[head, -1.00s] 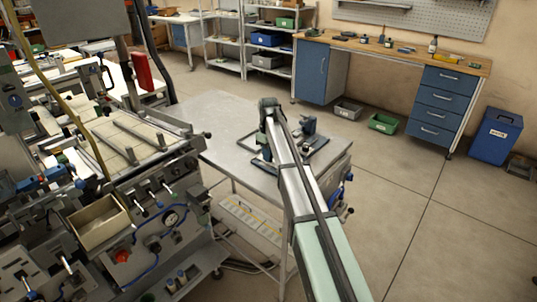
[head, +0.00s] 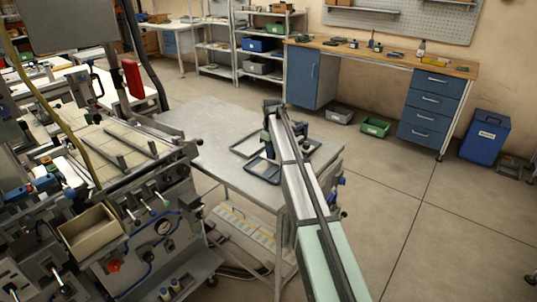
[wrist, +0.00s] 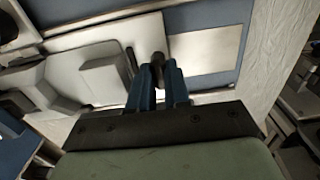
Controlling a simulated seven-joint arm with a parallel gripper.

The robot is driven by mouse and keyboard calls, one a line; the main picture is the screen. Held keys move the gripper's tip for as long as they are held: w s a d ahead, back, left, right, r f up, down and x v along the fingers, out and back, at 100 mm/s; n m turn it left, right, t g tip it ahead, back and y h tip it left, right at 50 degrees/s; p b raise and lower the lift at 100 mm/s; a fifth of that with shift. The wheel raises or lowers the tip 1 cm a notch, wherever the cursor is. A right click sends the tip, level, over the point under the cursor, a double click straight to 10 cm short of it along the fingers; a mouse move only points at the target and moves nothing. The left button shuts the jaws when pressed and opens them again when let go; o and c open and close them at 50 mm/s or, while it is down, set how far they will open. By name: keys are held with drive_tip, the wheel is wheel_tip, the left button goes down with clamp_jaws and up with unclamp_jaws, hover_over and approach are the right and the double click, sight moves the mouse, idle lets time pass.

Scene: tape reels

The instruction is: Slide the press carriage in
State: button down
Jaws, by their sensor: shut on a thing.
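My gripper (wrist: 158,88) has two blue fingers closed around a dark upright handle (wrist: 158,66) in the wrist view. The handle stands beside a pale plate at the edge of a blue surface. In the head view my arm reaches over the grey table, and its end hides most of what the gripper holds. A dark fixture with flat frames (head: 262,168) lies on the table around and under the arm's end. I take it to be the press and its carriage, but I cannot tell how far in the carriage sits.
A large machine (head: 130,215) with knobs, a gauge and an open bin (head: 90,232) stands close on the left. The grey table (head: 195,125) has clear room at its back left. A workbench (head: 385,55) and a blue bin (head: 485,135) stand beyond open floor.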

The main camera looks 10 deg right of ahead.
drive_tip(key=shift+w+d, duration=0.2)
drive_tip(key=shift+w, duration=0.05)
drive_tip(key=c, duration=1.4)
unclamp_jaws()
drive_tip(key=o, duration=0.3)
drive_tip(key=shift+a+r, duration=0.1)
drive_tip(key=shift+r, duration=0.05)
wheel_tip(320, 180, up, 14)
drive_tip(key=shift+f, duration=0.2)
